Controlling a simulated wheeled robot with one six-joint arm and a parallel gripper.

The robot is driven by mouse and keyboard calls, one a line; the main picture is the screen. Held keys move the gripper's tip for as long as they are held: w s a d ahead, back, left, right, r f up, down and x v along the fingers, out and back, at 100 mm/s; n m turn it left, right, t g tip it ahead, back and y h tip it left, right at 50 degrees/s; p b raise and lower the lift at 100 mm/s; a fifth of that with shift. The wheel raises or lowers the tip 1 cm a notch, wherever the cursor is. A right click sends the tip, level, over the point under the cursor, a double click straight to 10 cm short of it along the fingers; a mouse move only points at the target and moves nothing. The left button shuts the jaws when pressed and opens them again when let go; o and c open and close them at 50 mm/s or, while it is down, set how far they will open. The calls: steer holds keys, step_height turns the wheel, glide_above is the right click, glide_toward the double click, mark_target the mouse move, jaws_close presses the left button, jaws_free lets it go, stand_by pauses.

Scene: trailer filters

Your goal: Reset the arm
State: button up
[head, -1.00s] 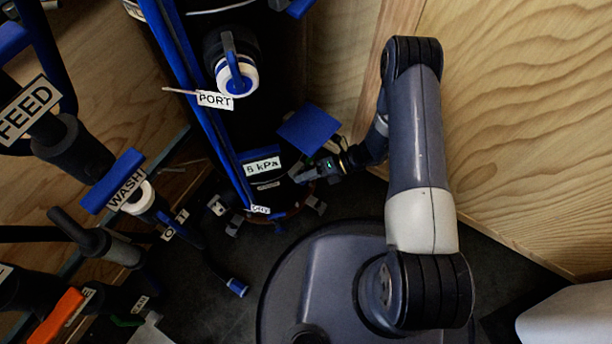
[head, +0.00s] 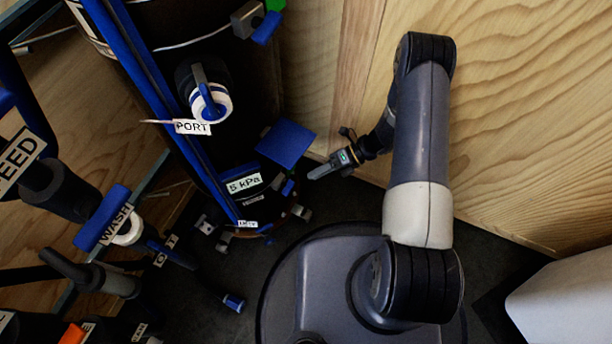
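My arm rises from my round base at the lower middle and bends over toward the wooden wall. My gripper (head: 312,177) hangs at the arm's far end, beside the blue plate on the black filter vessel (head: 165,95). It is small and seen from above. Its fingers look like one narrow grey shape pointing left, so I cannot tell whether they are apart. I see nothing held in it. A narrow gap of dark floor shows between it and the vessel's foot.
A blue plate (head: 286,143) juts from the vessel, close to my gripper. The PORT valve (head: 208,100) is higher up. Pipes with a WASH valve (head: 103,218) stand at left. A wooden wall (head: 520,110) is close at right, with a white box (head: 565,300) below.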

mark_target(289, 188)
steer(key=shift+w+d+r, duration=0.1)
steer(key=shift+d, duration=0.2)
steer(key=b+x, duration=0.3)
steer(key=x, duration=0.8)
steer(key=shift+r, duration=0.1)
stand_by(0.3)
